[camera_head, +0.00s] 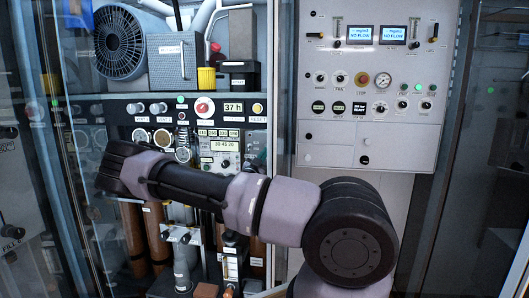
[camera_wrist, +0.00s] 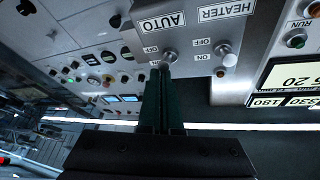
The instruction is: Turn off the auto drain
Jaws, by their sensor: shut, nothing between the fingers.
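In the wrist view, the toggle switch under the AUTO label (camera_wrist: 168,57) has a silver knob on the pale panel, with OFF and ON marks beside it. The labels appear upside down. My gripper (camera_wrist: 164,78) is shut, its dark fingers together and empty. The fingertips are right at this switch and overlap its lower part. I cannot tell whether they touch it, nor clearly which way the lever is set. In the head view my arm crosses in front of the left cabinet, and I cannot make out the fingers or this switch there.
A similar HEATER switch (camera_wrist: 229,60) sits close to the right. In the head view, a white panel (camera_head: 345,155) with knobs and a glass door (camera_head: 500,120) stand at the right.

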